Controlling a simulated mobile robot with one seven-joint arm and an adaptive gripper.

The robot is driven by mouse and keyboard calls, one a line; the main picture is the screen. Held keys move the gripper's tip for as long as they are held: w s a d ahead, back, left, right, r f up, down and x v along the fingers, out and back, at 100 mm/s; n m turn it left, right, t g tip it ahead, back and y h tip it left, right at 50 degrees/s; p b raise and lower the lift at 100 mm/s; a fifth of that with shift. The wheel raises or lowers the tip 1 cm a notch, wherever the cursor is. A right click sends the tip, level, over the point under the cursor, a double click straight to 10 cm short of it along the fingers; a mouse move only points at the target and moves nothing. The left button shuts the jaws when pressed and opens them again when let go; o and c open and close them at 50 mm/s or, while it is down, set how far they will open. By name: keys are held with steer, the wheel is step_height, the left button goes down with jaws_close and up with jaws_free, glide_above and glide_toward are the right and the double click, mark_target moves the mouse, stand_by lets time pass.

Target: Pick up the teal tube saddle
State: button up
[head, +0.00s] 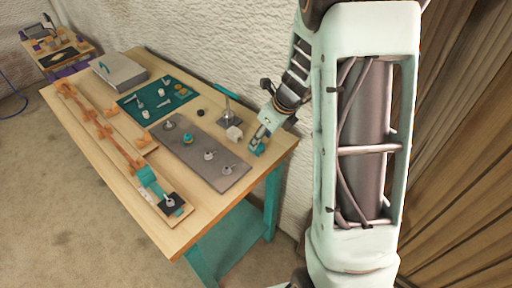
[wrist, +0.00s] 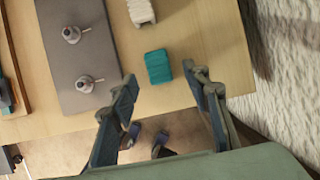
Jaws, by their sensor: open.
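The teal tube saddle (wrist: 158,66), a small block with a ribbed top, lies on the wooden table near its edge in the wrist view. In the head view, a teal patch by my fingertips (head: 257,150) seems to be it, partly hidden by my gripper. My gripper (wrist: 160,75) is open and empty. I cannot tell the height left between the tips and the saddle.
A white block (wrist: 141,12) lies close beyond the saddle. A grey board (head: 228,177) with several metal fittings lies to the left. A bent lath (head: 103,130), a teal mat (head: 130,112) and a grey case (head: 119,72) are farther off. The wall runs close behind the table.

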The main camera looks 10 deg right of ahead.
mark_target(261, 147)
steer(key=x, duration=0.5)
steer(key=shift+w+a+b, duration=0.1)
steer(key=shift+a+b, duration=0.05)
steer(key=shift+b, duration=0.2)
steer(key=c, duration=1)
